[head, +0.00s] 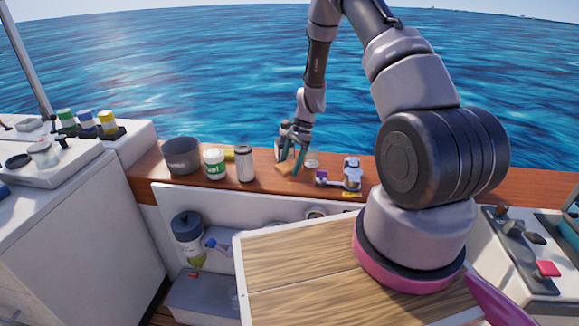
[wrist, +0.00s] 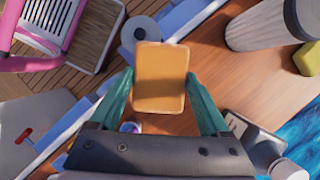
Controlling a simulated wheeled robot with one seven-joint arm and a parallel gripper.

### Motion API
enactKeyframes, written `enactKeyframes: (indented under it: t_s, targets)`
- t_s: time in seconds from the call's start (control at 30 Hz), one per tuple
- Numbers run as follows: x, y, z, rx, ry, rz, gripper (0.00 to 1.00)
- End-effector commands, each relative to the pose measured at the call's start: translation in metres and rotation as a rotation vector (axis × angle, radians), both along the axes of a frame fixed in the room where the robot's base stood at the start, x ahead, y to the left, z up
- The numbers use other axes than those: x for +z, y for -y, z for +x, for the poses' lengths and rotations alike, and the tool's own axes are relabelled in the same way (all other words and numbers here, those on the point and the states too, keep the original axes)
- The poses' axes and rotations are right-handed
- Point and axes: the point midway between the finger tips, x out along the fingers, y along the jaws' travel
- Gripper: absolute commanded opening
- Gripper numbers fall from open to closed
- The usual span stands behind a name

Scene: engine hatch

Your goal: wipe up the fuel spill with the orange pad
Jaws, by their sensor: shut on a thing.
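The orange pad (head: 285,169) is held at the wooden ledge in the head view, and it fills the middle of the wrist view (wrist: 160,92). My gripper (head: 291,167) is shut on it, with a green finger at each side of the pad in the wrist view (wrist: 158,79). The pad is low over the ledge (head: 270,160); I cannot tell whether it touches the wood. I cannot make out a fuel spill clearly in either view.
A dark pot (head: 182,155), a green-and-white can (head: 214,164) and a grey cylinder (head: 245,164) stand left of my gripper. A yellow block (wrist: 307,59) is behind the cylinder. A small metal device (head: 350,174) stands right. The open hatch with a filter (head: 188,228) lies below.

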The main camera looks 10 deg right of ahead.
Motion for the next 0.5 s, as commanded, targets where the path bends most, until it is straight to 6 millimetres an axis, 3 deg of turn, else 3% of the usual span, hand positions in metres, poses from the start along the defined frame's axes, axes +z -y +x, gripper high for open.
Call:
enactKeyframes:
  t_s: [0.5]
  targets:
    - [-0.008,0.005,0.011,0.001,-0.001,0.001,0.20]
